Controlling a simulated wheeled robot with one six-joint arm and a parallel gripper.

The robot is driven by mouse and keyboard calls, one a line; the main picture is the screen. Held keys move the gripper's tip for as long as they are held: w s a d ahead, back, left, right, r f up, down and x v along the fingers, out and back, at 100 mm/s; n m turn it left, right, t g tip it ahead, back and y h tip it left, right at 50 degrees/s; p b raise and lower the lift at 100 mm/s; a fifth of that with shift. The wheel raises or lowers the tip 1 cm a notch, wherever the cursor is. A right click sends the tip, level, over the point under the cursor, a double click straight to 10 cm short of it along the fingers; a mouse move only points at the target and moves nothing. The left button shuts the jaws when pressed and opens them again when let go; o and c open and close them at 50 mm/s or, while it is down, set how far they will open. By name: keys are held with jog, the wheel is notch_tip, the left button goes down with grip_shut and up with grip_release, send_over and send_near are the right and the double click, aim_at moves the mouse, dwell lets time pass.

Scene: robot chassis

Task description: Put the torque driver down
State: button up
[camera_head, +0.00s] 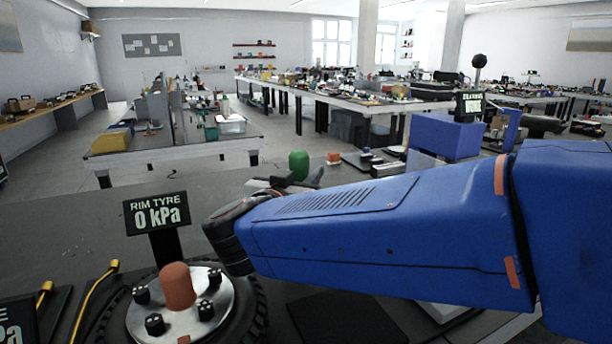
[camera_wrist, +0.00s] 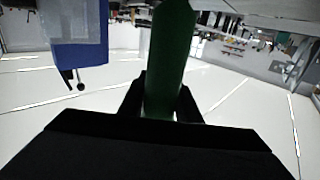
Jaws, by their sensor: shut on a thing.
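My gripper (camera_head: 287,183) shows beyond the end of my blue arm in the head view, above the dark bench. It is shut on the torque driver (camera_head: 299,160), whose green rounded top sticks up above the jaws. In the wrist view the green shaft of the driver (camera_wrist: 170,60) stands between the two dark fingers (camera_wrist: 162,98). Its other end is hidden behind the gripper body. I cannot tell whether the driver touches any surface.
A wheel (camera_head: 250,318) with a metal hub, dark studs and an orange-red cylinder (camera_head: 177,285) lies front left. A "RIM TYRE 0 kPa" display (camera_head: 156,214) stands behind it. A blue box (camera_head: 445,138) and small parts (camera_head: 385,168) sit beyond my arm. A dark flat pad (camera_head: 345,320) lies in front.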

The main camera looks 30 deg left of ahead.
jog(key=shift+f, duration=0.25)
jog(key=o, duration=1.2)
jog(key=shift+s+r, duration=0.1)
jog(key=s, duration=0.4)
jog(key=s+d, duration=0.1)
jog(key=s, duration=0.6)
jog(key=shift+s+d, duration=0.15)
jog(key=shift+s, duration=0.25)
